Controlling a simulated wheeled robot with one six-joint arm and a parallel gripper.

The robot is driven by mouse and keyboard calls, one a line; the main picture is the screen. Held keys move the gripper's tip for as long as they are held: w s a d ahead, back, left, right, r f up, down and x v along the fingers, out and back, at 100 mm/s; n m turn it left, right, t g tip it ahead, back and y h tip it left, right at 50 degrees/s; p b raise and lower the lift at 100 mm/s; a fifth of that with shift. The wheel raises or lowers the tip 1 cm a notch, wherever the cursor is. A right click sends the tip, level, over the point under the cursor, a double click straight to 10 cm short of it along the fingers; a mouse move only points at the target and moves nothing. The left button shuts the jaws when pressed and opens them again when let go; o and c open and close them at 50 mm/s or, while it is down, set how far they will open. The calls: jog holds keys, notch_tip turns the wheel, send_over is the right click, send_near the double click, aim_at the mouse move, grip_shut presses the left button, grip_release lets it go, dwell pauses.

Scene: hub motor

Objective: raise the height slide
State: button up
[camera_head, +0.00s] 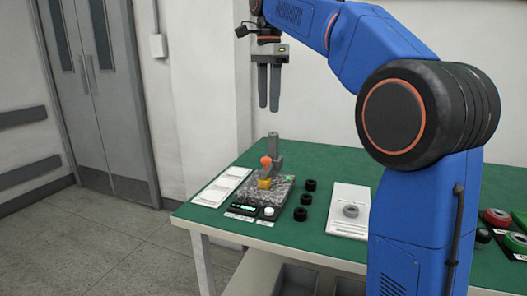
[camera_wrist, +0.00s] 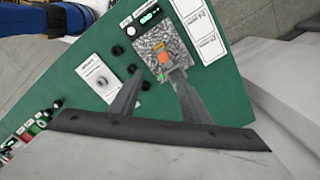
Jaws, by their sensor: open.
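A small measuring stand (camera_head: 275,156) with a grey upright post stands on a speckled stone plate (camera_head: 246,196) on the green table. An orange knob (camera_head: 266,161) shows on its front left, above a yellow block (camera_head: 264,184). I take the knob to be on the height slide; the slide itself is too small to make out. The knob also shows in the wrist view (camera_wrist: 163,58). My gripper (camera_head: 268,107) is open and empty, pointing down above the stand, clear of it. In the wrist view my gripper (camera_wrist: 156,76) has its fingers spread, and the right finger partly overlaps the stand.
Black round parts (camera_head: 302,213) stand right of the plate. A white sheet (camera_head: 349,222) with a grey ring lies farther right, partly behind my arm. A label card (camera_head: 220,187) lies left of the plate. A small display box (camera_head: 243,209) is in front. Air around the gripper is free.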

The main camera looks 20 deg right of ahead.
jog(key=w, duration=0.1)
send_near(266, 159)
jog(key=shift+m, duration=0.3)
jog(key=f, duration=0.8)
jog(key=shift+w+f, duration=0.1)
jog(key=shift+w, duration=0.15)
jog(key=shift+c, duration=0.4)
